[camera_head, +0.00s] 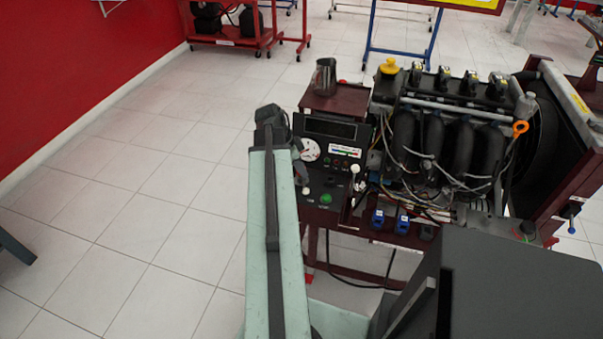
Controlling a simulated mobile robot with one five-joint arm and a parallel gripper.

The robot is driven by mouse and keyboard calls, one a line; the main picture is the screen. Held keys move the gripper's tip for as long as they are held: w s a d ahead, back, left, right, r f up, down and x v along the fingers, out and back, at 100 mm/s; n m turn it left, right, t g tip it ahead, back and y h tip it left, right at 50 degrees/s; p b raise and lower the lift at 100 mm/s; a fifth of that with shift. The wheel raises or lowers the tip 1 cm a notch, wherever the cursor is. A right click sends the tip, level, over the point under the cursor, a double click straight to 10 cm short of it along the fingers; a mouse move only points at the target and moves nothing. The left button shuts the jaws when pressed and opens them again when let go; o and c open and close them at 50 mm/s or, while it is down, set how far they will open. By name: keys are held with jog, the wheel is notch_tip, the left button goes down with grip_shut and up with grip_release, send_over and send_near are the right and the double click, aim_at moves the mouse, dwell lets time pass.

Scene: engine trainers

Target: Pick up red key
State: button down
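I cannot make out a red key for certain. A small red item (342,82) shows beside the glass jug on the dark red shelf, and another small red item (551,241) sits at the right end of the engine trainer; both are too small to identify. My pale green arm reaches up through the middle of the view. My gripper (297,168) is at its far end, beside the left edge of the black control panel (330,160). The arm partly hides it, so its fingers are unclear, and no held object can be seen.
The engine trainer (445,145) has hoses, wires and an orange ring (520,127). A glass jug (324,77) stands on its shelf (345,99). Blue connectors (402,223) line its front.

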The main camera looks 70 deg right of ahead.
notch_tip(320, 180, up, 10)
jog(key=p, duration=1)
